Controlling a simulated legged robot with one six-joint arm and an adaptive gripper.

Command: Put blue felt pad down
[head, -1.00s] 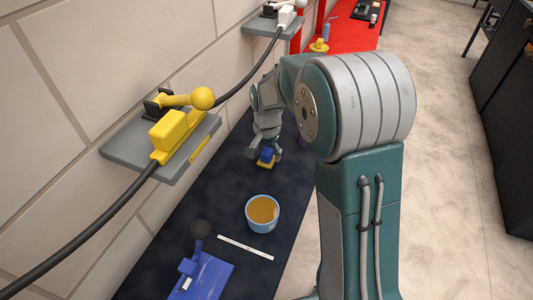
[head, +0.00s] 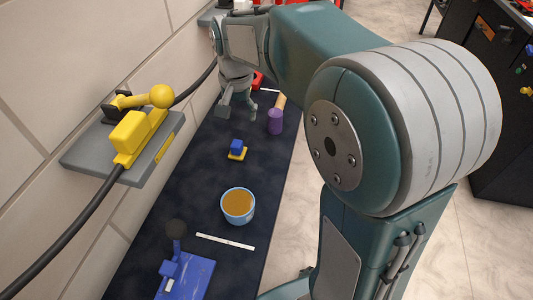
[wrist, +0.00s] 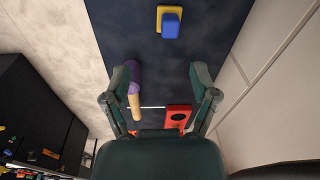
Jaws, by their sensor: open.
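The blue felt pad (head: 236,145) shows as a small blue block on a yellow base (head: 236,155), standing on the dark mat (head: 205,165) in the head view. In the wrist view the blue pad (wrist: 171,26) and its yellow base (wrist: 160,14) are at the top, beyond my fingertips. My gripper (head: 238,104) is open and empty, above the mat and farther back than the pad, clear of it. In the wrist view, my gripper (wrist: 160,82) has its two fingers spread wide apart with nothing between the tips.
A purple cylinder (head: 275,122) with a wooden handle lies near my gripper. A red block (wrist: 179,117) with a dark hole is behind. A blue bowl (head: 238,220), white strip (head: 225,241) and blue plate (head: 188,278) are nearer.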

